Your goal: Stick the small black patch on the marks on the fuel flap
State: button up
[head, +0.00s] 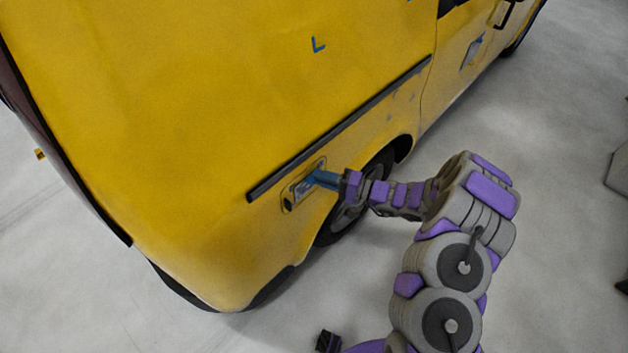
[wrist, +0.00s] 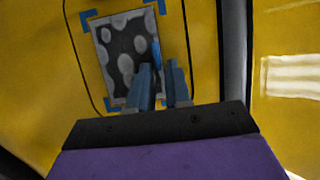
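The fuel flap (head: 289,204) is on the van's yellow side, low and just behind the wheel; its dark outline also shows in the wrist view (wrist: 96,88). A dark patch with pale grey blotches (wrist: 123,45) lies against the flap, inside blue corner marks (wrist: 88,18). Its edges run close to the marks at the top and lower left. In the head view my gripper (head: 316,179) reaches the flap from the right.
A black trim strip (head: 340,130) runs along the van just above the flap. The rear wheel (head: 348,215) is right beside and below my wrist. Other blue marks (head: 318,45) are higher on the van. The grey floor to the right is largely clear.

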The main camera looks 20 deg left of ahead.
jog(key=shift+o, duration=1.3)
jog(key=d+p, duration=0.2)
jog(key=d, duration=1.5)
jog(key=shift+d+p, duration=0.2)
jog(key=shift+p, duration=0.15)
